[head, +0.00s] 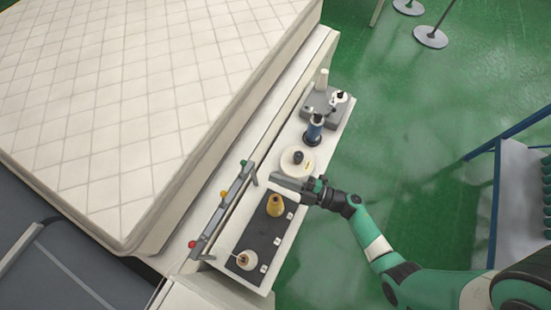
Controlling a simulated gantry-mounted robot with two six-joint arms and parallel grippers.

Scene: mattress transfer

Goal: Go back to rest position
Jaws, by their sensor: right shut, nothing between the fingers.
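My right gripper (287,184) is shut and empty. It hangs over the narrow white side table (230,233), between the white disc (297,160) and the yellow cone-shaped item (276,204). My green and black right arm reaches in from the lower right. My left gripper is not in view. A large white quilted mattress (140,90) lies at the upper left, apart from the gripper.
The side table also bears a dark blue spool (314,130), a grey device (325,107) and a small white item (246,260). A rail with coloured knobs (222,205) runs alongside. A blue-framed rack (496,190) stands right. Green floor (420,125) is open between.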

